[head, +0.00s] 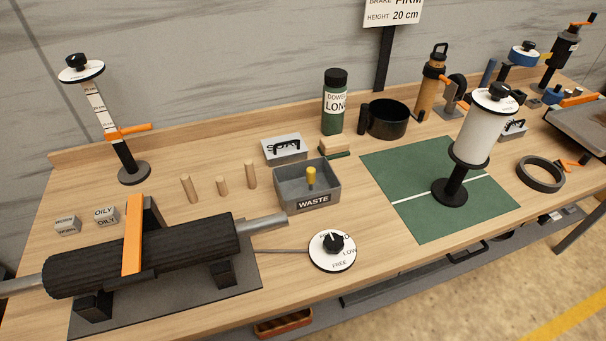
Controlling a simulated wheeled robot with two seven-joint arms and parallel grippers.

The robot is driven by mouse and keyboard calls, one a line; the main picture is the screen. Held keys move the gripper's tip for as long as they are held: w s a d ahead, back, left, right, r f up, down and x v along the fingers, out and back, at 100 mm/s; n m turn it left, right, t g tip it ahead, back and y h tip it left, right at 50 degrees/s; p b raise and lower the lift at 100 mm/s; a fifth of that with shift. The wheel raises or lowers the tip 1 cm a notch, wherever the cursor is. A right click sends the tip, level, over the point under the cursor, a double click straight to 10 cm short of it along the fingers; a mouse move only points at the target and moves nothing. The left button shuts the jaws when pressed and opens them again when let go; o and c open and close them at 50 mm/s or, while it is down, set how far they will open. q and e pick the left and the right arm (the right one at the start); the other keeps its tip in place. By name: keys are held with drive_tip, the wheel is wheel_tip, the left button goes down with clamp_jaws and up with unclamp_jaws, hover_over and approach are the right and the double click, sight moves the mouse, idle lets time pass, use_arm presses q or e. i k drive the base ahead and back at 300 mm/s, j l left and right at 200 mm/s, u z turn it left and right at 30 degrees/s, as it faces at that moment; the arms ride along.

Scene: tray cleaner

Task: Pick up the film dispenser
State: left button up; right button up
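The film dispenser appears to be the upright white roll (475,136) on a black stand with a round black base, at the right of the bench. A white dial with a black knob (498,91) sits on its top. It stands on a green mat (415,217) marked with a white line. Neither of my grippers shows in the head view.
A black ring (541,174) lies to the right. The mat's front left is clear.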

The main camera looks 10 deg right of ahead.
sight(486, 119)
drive_tip(key=z, duration=0.4)
drive_tip(key=k+l+z, duration=0.1)
drive_tip(key=z, duration=0.25)
drive_tip(key=l+z, duration=0.15)
drive_tip(key=z, duration=0.25)
drive_tip(key=k, duration=0.05)
